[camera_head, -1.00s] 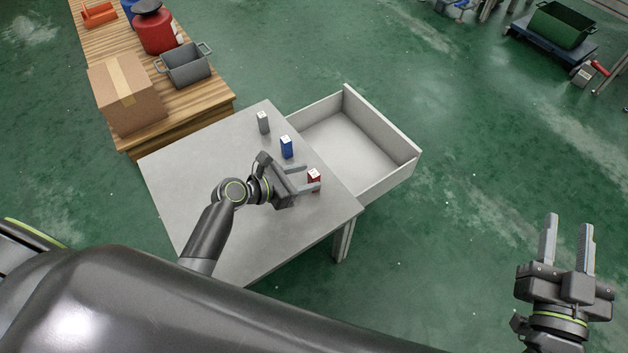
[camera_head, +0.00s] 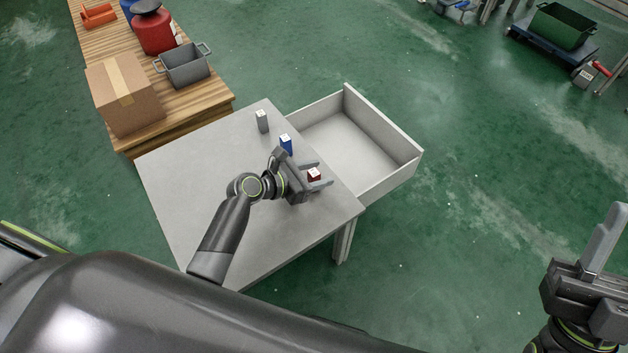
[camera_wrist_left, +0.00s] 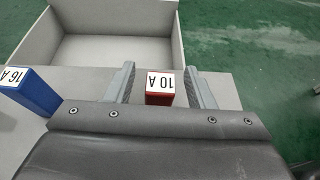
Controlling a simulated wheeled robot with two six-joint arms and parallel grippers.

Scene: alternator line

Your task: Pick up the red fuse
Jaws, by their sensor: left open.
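The red fuse (camera_head: 314,175), a small block with a white top, stands on the grey table near its right edge. In the left wrist view the red fuse (camera_wrist_left: 160,97) shows a label reading 10 A. My left gripper (camera_head: 318,174) is open, with one finger on each side of the red fuse. In the left wrist view small gaps show between the fuse and the fingers (camera_wrist_left: 160,85). The fuse's lower part is partly hidden. My right gripper (camera_head: 610,240) is at the right edge, away from the table, and partly cut off by the frame.
A blue fuse (camera_head: 286,145) marked 16 A stands close to my left gripper, and a grey fuse (camera_head: 262,122) stands farther back. An open, empty drawer (camera_head: 352,148) juts out beyond the table (camera_head: 190,185). A wooden bench with a cardboard box (camera_head: 125,95) is at the upper left.

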